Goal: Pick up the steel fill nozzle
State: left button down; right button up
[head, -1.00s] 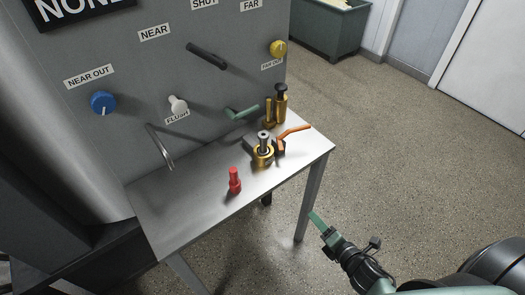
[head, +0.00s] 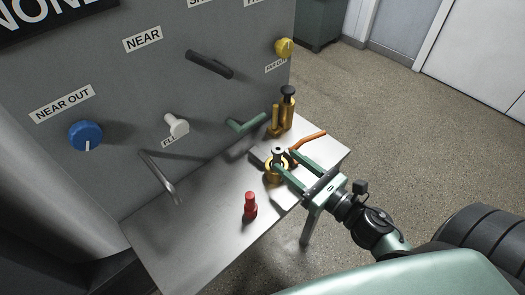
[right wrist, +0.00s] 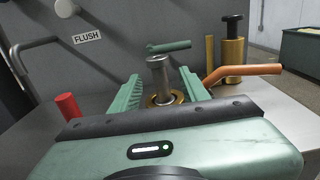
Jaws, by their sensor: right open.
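The steel fill nozzle (head: 279,150) appears to be the short grey cylinder standing upright in a brass collar (head: 272,175) on the bench. It also shows in the right wrist view (right wrist: 158,73), with the brass collar (right wrist: 164,100) around its base. My right gripper (head: 285,161) is open, its two green fingers reaching in from the right toward the nozzle. In the right wrist view the nozzle appears between the open fingers (right wrist: 158,84), with a gap on each side. My left gripper is not in view.
An orange-handled lever (head: 308,140) lies right beside the collar. A brass fitting with a black knob (head: 288,108) and a green handle (head: 247,124) are behind. A red plug (head: 250,206) stands in front. The bench's (head: 190,235) left part is clear, apart from a bent pipe (head: 160,178).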

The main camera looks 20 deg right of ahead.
aim_at(281, 154)
jog(key=shift+w+a+r, duration=0.1)
jog(key=shift+w+a, duration=0.05)
jog(key=shift+w, duration=0.2)
jog(key=shift+w+a+r, duration=0.1)
jog(key=shift+w, duration=0.25)
jog(key=shift+p+x, duration=0.8)
jog(key=shift+x, duration=0.3)
jog(key=x, duration=0.2)
jog(key=p+x, duration=0.1)
jog(key=shift+w+a+f, duration=0.15)
jog(key=shift+w+f, duration=0.15)
jog(key=shift+w, duration=0.05)
jog(key=shift+w+f, duration=0.1)
jog(key=shift+w, duration=0.1)
grip_shut()
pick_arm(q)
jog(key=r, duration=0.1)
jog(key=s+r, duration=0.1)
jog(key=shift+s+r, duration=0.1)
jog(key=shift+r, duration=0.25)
